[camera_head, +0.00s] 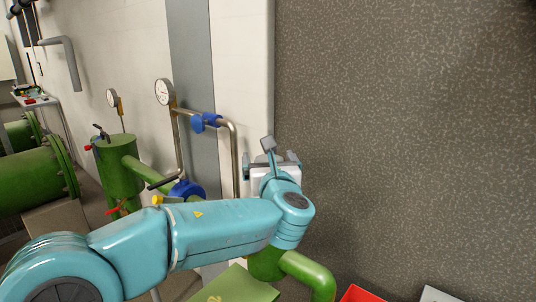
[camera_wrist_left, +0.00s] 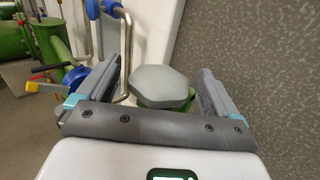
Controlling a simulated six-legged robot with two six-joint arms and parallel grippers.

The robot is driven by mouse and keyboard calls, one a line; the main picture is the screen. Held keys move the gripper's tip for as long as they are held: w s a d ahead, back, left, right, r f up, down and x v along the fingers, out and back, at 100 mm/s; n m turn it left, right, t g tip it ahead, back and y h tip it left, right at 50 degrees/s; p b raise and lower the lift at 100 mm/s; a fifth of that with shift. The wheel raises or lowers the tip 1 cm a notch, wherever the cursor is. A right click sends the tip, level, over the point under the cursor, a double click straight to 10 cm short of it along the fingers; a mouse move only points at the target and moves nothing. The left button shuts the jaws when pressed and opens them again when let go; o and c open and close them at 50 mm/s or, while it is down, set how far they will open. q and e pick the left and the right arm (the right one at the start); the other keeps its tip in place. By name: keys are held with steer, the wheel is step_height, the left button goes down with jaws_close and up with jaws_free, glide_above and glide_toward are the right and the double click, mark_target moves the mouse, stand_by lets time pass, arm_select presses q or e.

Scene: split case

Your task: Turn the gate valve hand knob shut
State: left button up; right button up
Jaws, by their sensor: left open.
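My left gripper (camera_head: 270,163) is at the end of the teal arm, in front of the white wall edge. Its two fingers are spread apart, and it also shows in the left wrist view (camera_wrist_left: 155,72). In that view a grey, rounded knob (camera_wrist_left: 162,84) on a green body appears between the fingers, with a gap to each side. It looks like the gate valve hand knob. How far the fingertips are from it in depth I cannot tell. In the head view the knob is hidden behind my gripper and arm. My right gripper is not in view.
A steel pipe (camera_head: 235,150) with a blue valve handle (camera_head: 205,121) stands just left of the gripper. Green pipework (camera_head: 120,165), a lower blue valve (camera_head: 185,190) and gauges (camera_head: 164,91) are further left. A speckled grey wall (camera_head: 410,130) fills the right. A red box (camera_head: 360,293) is below.

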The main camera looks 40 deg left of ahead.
arm_select(q)
steer(key=shift+x, duration=1.25)
steer(key=shift+w+a, duration=0.1)
steer(key=shift+w, duration=0.05)
steer(key=shift+w+f, duration=0.1)
steer(key=shift+w, duration=0.05)
